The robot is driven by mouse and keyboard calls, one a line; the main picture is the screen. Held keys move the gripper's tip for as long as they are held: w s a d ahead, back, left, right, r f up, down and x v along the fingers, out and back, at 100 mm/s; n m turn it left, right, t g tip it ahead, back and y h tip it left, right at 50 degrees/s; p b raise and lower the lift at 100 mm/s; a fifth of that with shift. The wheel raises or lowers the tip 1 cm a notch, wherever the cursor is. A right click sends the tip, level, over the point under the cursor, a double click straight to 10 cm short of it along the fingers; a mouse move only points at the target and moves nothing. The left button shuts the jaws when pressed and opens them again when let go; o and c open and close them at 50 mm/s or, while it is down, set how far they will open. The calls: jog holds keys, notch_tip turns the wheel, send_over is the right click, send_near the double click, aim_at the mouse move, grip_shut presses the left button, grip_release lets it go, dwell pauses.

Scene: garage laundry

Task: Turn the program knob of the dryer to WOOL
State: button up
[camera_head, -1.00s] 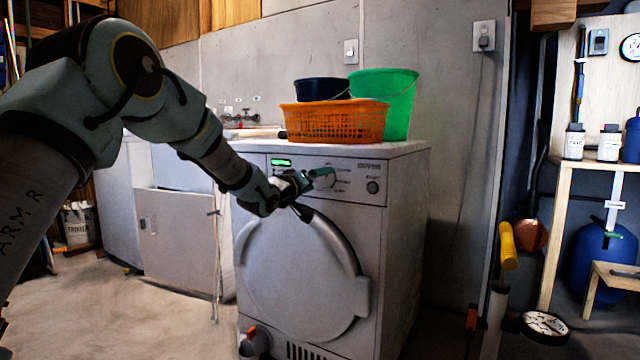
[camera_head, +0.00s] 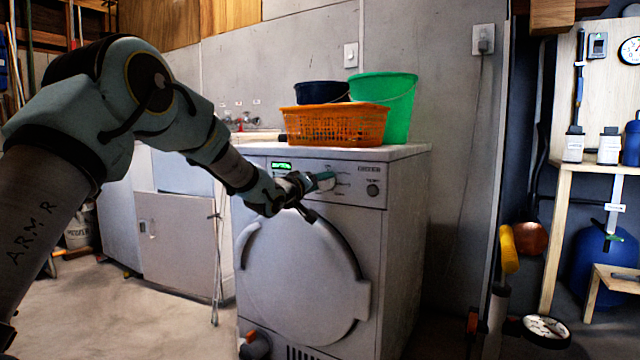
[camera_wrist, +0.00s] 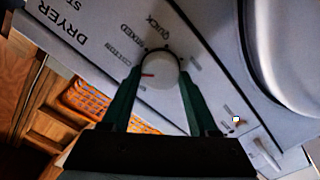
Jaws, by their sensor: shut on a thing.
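The dryer (camera_head: 372,240) is a grey front loader with a round door and a control panel along its top front. Its program knob (camera_wrist: 160,72) is a pale round dial with a red mark pointing left in the wrist view, near the COTTON label. The labels QUICK and MIXED also show around the dial. Another label on the right is too blurred to read, and I cannot make out WOOL. My gripper (camera_wrist: 158,78) has its green fingers on both sides of the knob, shut on it. In the head view my gripper (camera_head: 325,181) covers part of the panel.
The panel has a lit green display (camera_head: 281,166) and a round dark button (camera_head: 372,190). The floor (camera_head: 150,310) at front left is clear.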

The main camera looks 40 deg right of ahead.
jog(key=c, duration=0.5)
jog(key=shift+m, duration=0.3)
